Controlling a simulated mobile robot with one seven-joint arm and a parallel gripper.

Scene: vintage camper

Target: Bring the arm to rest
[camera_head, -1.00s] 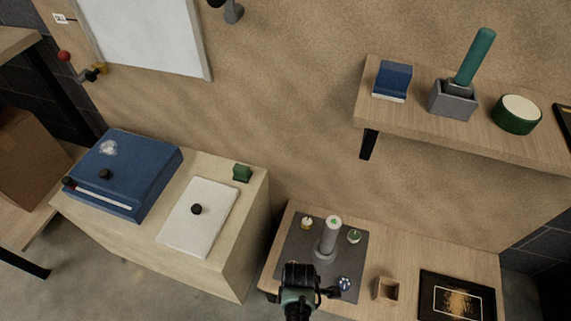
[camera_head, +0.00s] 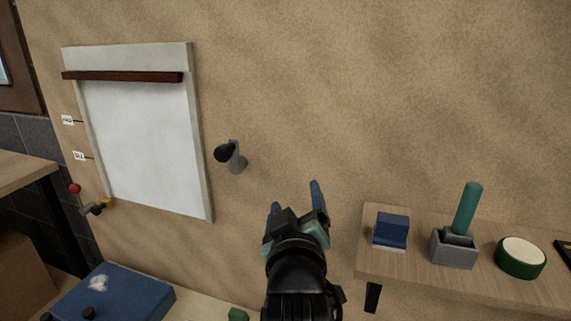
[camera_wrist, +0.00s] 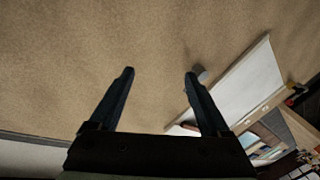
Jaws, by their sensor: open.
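My gripper (camera_head: 295,200) is raised in front of the tan wall, between a wall-mounted knob and the shelf at the right. Its two blue fingers point upward and stand apart, with nothing between them. In the wrist view my gripper (camera_wrist: 158,75) also shows its fingers spread and empty, with the bare tan wall beyond them. The rest of my arm shows below the gripper at the bottom of the head view.
A wooden shelf (camera_head: 465,278) at the right holds a blue block (camera_head: 391,231), a grey holder (camera_head: 454,250) with a teal rod and a green round tin (camera_head: 521,258). A white board (camera_head: 140,140), a grey wall knob (camera_head: 234,158) and a blue case (camera_head: 115,298) lie left.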

